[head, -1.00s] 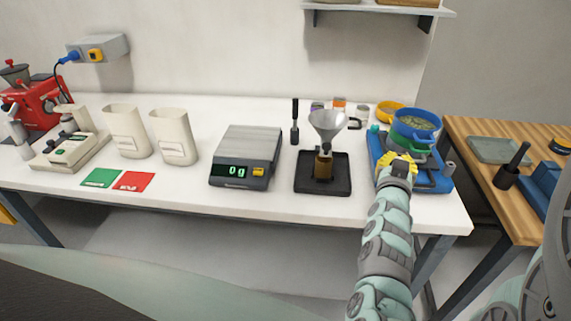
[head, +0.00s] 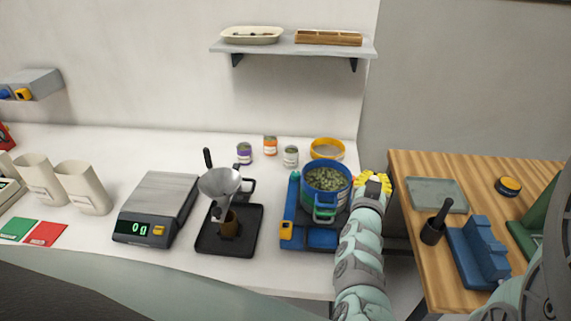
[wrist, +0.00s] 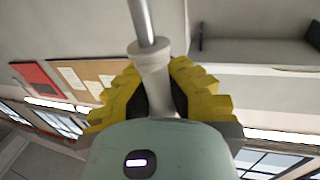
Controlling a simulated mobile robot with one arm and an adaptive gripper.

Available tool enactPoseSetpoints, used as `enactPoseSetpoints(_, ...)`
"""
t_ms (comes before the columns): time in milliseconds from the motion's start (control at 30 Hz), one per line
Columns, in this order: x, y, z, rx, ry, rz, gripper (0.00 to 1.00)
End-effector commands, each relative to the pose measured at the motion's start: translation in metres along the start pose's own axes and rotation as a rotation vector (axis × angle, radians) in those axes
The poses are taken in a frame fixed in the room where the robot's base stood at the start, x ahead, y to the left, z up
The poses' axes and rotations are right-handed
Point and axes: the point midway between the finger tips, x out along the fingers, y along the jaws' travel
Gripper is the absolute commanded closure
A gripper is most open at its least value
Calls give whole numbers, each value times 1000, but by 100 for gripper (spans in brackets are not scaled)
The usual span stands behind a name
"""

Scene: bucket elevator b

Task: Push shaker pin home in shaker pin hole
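The blue shaker (head: 290,205) stands at the right end of the white table. A blue-rimmed sieve (head: 341,197) full of green grains sits on it. My gripper (head: 373,182), with yellow fingers, is just right of the sieve. In the wrist view my gripper (wrist: 158,98) has its fingers on both sides of a pale knob with a grey metal rod, which looks like the shaker pin (wrist: 153,62). The fingers look closed on the knob. The rod runs out of the top of that view, so its tip is hidden. I cannot make out the pin hole.
A black tray (head: 208,243) with a funnel (head: 219,184) stands left of the shaker, and a scale (head: 155,208) further left. Small jars (head: 270,146) and a yellow-rimmed bowl (head: 326,149) stand behind. A wooden table (head: 403,170) is to the right, past a gap.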

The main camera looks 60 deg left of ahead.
Motion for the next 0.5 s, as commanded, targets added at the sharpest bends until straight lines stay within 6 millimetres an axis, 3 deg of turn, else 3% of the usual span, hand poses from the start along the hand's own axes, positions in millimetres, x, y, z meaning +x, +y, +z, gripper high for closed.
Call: enactPoseSetpoints(500,0,0,10,-1,0,-1,100)
